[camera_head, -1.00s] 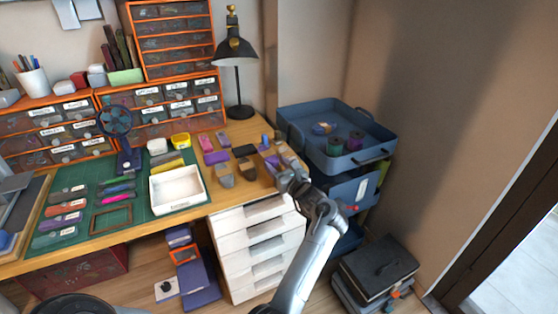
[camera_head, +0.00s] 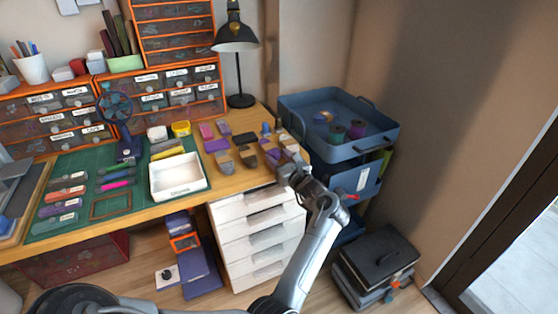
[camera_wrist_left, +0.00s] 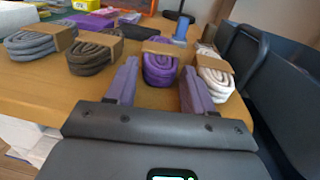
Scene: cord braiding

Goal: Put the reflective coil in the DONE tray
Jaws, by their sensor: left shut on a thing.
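Several banded cord coils stand in a row at the desk's right end. The left wrist view shows a grey coil (camera_wrist_left: 30,42), a dark brown-grey coil (camera_wrist_left: 95,52), a purple coil (camera_wrist_left: 160,66) and a whitish coil (camera_wrist_left: 215,72). I cannot tell for sure which is the reflective one. My left gripper (camera_wrist_left: 160,80) has its purple fingers on both sides of the purple coil, shut on it; the coil still looks to be at desk level. In the head view the gripper (camera_head: 287,172) is at the desk's right edge. A white tray (camera_head: 180,192) has a label too small to read.
The green cutting mat (camera_head: 135,205) holds several small tools. A blue tiered cart (camera_head: 335,152) stands close to the right of the desk. A black lamp (camera_head: 238,70) stands behind the coils. White drawers (camera_head: 255,235) are below the desk edge.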

